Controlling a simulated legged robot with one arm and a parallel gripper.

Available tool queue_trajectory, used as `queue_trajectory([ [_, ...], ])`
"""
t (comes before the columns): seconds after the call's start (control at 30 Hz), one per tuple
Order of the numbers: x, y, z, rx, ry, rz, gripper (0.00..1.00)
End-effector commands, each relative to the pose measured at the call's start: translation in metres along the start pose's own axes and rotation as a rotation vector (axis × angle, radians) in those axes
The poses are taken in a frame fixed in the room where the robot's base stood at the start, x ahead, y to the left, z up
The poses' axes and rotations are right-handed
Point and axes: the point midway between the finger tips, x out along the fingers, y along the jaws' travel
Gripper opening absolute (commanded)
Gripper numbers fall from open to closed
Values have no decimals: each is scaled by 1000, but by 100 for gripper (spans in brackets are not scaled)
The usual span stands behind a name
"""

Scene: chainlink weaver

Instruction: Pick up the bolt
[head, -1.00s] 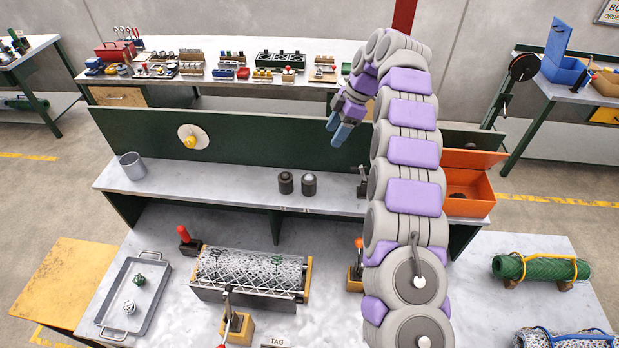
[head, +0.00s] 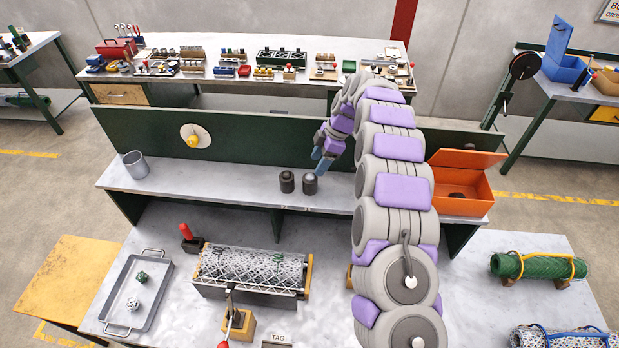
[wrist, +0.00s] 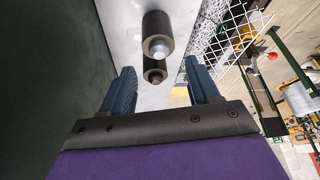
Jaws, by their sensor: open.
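Two short dark cylinders stand side by side on the grey shelf (head: 230,188): a left one (head: 287,182) and a right one (head: 310,183) with a paler top. In the wrist view both show, one larger (wrist: 158,27) with a pale rounded tip and one partly hidden behind it (wrist: 152,75). I cannot tell for certain which thing is the bolt. My gripper (head: 322,165) is open and empty, pointing down just above and right of the right cylinder. In the wrist view its blue fingers (wrist: 160,75) are spread apart, with the cylinders showing between and beyond them.
A green back panel (head: 250,145) rises behind the shelf. A grey cup (head: 136,165) stands at its left end and an orange open box (head: 460,185) at its right. Below are a mesh roll (head: 240,268), a red-handled clamp (head: 188,238) and a metal tray (head: 112,305).

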Motion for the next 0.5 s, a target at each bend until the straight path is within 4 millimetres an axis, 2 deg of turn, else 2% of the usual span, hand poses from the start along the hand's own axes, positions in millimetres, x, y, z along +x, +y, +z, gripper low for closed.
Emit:
queue_trajectory([
  [0.33, 40, 3, -4, -2, 0, -1, 61],
  [0.5, 49, 3, -2, -1, 0, 1, 61],
])
